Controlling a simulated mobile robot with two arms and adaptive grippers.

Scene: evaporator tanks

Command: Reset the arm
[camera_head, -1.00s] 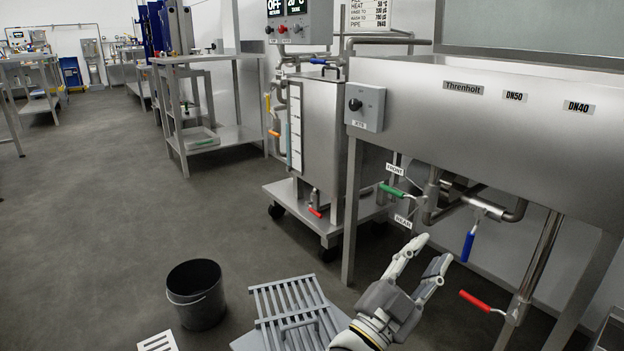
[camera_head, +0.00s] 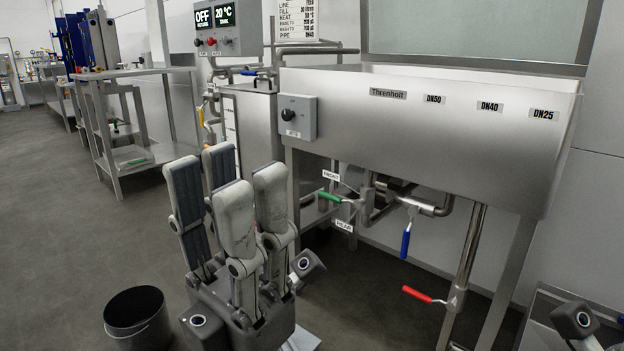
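My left gripper (camera_head: 228,172) stands large and close in the lower middle of the head view, its grey fingers pointing up. The fingers are apart, with a gap between them, and nothing shows between them. It hides part of the floor and the lower part of the steel tank unit (camera_head: 257,125) behind it. A grey jointed part of mine, probably of the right arm, shows at the lower right edge; its fingers cannot be made out.
The Threnholt basin (camera_head: 410,120) fills the right, with a green-handled valve (camera_head: 329,197), a blue-handled valve (camera_head: 405,240) and a red-handled valve (camera_head: 417,294) below. A black bucket (camera_head: 137,318) stands on the floor at lower left. A steel shelf table (camera_head: 130,158) is farther back.

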